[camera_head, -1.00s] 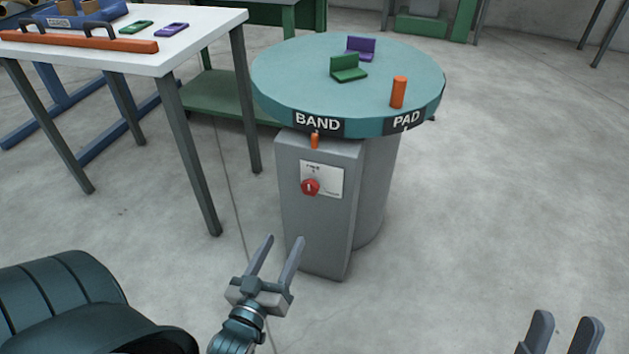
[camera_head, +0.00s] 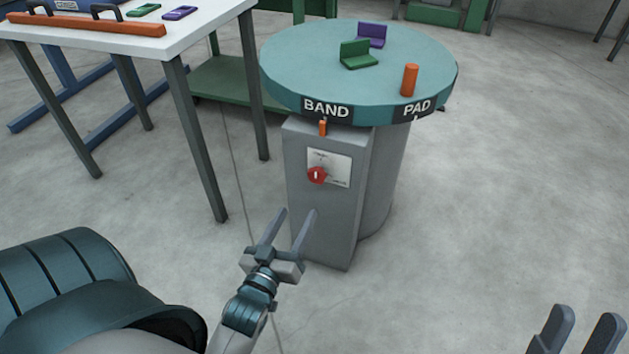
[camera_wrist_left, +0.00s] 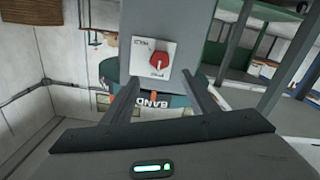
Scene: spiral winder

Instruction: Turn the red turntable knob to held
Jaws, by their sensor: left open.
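The red turntable knob (camera_head: 316,175) sits on a white label plate (camera_head: 338,168) on the front of the grey pedestal (camera_head: 335,225). It has a white mark; the plate's lettering is too small to read. The knob also shows in the left wrist view (camera_wrist_left: 158,62), between and beyond the fingers. The teal round turntable (camera_head: 300,65) stands above, with BAND and PAD labels on its rim. My left gripper (camera_head: 295,213) is open and empty, below and in front of the knob, apart from it. My right gripper (camera_head: 577,330) shows only its two separated fingers at the lower right.
On the turntable are a green bracket (camera_head: 358,54), a purple bracket (camera_head: 372,34) and an orange cylinder (camera_head: 410,80). An orange pointer (camera_head: 323,128) is under the rim. A white table (camera_head: 205,30) stands at the left. The floor to the right is clear.

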